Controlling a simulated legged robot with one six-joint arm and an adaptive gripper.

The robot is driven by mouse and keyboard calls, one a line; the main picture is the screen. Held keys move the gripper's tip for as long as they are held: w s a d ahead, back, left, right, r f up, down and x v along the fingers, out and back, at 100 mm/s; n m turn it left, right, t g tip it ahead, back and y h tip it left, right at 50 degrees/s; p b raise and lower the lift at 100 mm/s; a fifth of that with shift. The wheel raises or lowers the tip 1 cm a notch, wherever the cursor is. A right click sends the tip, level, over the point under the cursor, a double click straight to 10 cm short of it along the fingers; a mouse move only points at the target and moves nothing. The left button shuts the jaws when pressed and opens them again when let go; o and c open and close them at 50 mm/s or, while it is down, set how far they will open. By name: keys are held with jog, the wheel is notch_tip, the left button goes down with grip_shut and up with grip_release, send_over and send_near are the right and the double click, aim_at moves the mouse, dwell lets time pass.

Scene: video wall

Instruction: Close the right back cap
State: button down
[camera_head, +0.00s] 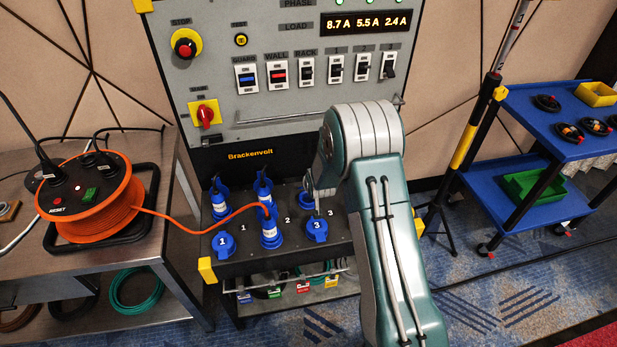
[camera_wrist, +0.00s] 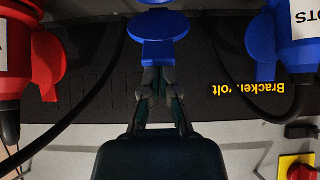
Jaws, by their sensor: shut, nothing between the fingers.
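The right back cap (camera_wrist: 158,24) is a blue disc with a square tab in the upper middle of the wrist view. Some blue of its socket shows just beyond it. In the head view, only a blue part of the right back socket (camera_head: 304,196) shows beside my arm. My gripper (camera_wrist: 160,78) is shut and empty, its fingertips right at the tab's edge. I cannot tell whether they touch it, or how far the cap stands open. In the head view, my gripper (camera_head: 315,207) is partly hidden by my arm, over the socket panel's right side.
A red plug (camera_wrist: 30,62) and a blue plug (camera_wrist: 292,45) with black cables flank the cap. The front caps 1 (camera_head: 223,244) and 3 (camera_head: 317,230) flank a plug (camera_head: 270,232) with an orange cable. The switch panel (camera_head: 275,105) rises behind.

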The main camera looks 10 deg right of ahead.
jog(key=s+f, duration=0.2)
jog(key=shift+s+f, duration=0.15)
jog(key=shift+s, duration=0.2)
jog(key=shift+s+f, duration=0.45)
jog(key=shift+f, duration=0.35)
jog(key=shift+s+f, duration=0.45)
jog(key=shift+f, duration=0.3)
jog(key=shift+w+f, duration=0.1)
